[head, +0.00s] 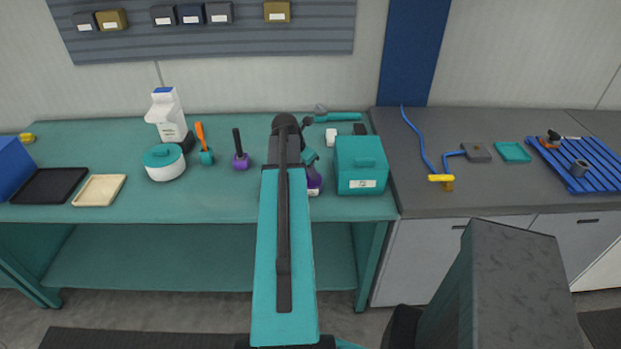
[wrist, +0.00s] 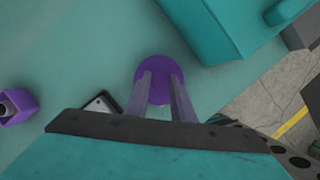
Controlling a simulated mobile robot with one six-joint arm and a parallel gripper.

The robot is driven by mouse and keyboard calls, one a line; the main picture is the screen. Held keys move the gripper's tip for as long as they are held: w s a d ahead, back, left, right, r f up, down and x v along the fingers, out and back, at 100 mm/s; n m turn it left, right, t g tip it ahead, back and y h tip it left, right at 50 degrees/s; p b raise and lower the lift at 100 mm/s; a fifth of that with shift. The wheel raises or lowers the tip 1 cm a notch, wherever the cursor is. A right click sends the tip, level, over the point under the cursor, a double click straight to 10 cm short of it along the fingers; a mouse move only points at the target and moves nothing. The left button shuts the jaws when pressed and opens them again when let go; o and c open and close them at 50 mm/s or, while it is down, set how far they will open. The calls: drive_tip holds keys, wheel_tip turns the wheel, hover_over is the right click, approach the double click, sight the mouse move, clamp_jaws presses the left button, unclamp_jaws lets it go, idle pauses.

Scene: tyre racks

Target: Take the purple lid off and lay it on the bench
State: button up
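The purple lid (wrist: 158,68) shows in the wrist view as a round disc seen from above. In the head view my arm hides most of this spot, and only a purple piece (head: 315,180) shows at the arm's right side, by the teal box. My gripper (wrist: 162,76) has its two fingers apart, reaching over the disc from the near side. The fingertips overlap the disc in the picture, and I cannot tell whether they touch it. Nothing shows held between them. The teal bench (head: 110,213) lies beneath.
A teal box (head: 361,165) stands close on the right. A purple holder (head: 240,161) with a dark handle, an orange-handled tool (head: 202,142) and a white pot with a teal lid (head: 165,163) stand to the left.

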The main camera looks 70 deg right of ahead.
drive_tip(key=shift+r, duration=0.2)
drive_tip(key=shift+c, duration=0.4)
drive_tip(key=shift+r+b, duration=0.75)
drive_tip(key=shift+r, duration=0.55)
drive_tip(key=shift+a+r, duration=0.1)
drive_tip(key=shift+r, duration=0.15)
drive_tip(key=w+a+r+b, duration=0.1)
drive_tip(key=w+a+b, duration=0.2)
drive_tip(key=a+b, duration=0.4)
drive_tip(key=shift+a+r, duration=0.2)
drive_tip(key=shift+a, duration=3.95)
drive_tip(key=shift+w+r, duration=0.1)
